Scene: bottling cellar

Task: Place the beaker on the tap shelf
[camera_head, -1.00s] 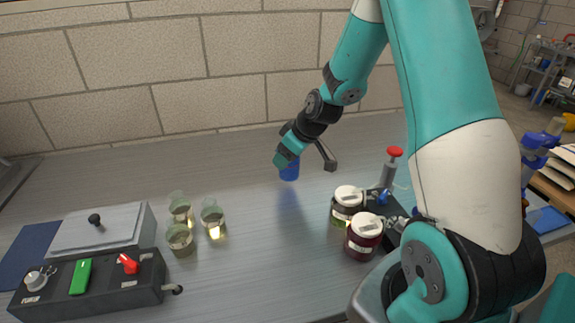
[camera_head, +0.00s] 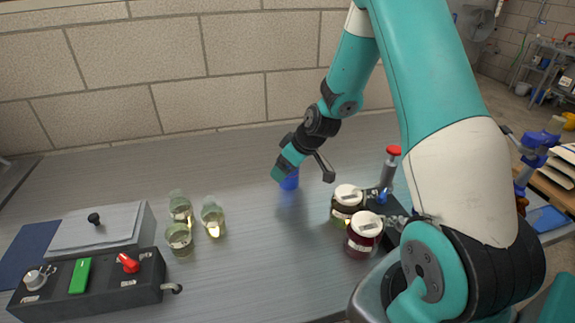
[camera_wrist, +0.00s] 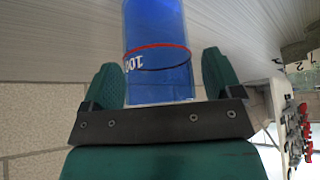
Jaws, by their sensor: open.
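A blue beaker (camera_wrist: 158,75) with a red band and the mark "100" lies between the two fingers in the wrist view. A small blue part of it (camera_head: 289,183) shows below my gripper (camera_head: 281,173) in the head view, low over the middle of the bench. In the wrist view my gripper (camera_wrist: 160,85) is open, with one green finger on each side of the beaker. I cannot tell whether either finger touches it. The beaker's base is hard to make out against the bench. I cannot surely identify the tap shelf.
Several glass vessels of pale liquid (camera_head: 180,238) stand left on the bench (camera_head: 260,265). Beside them is a dark control box (camera_head: 105,283) with a red knob. Two lidded jars (camera_head: 364,233) and a red-topped device (camera_head: 389,168) stand right. The centre front is clear.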

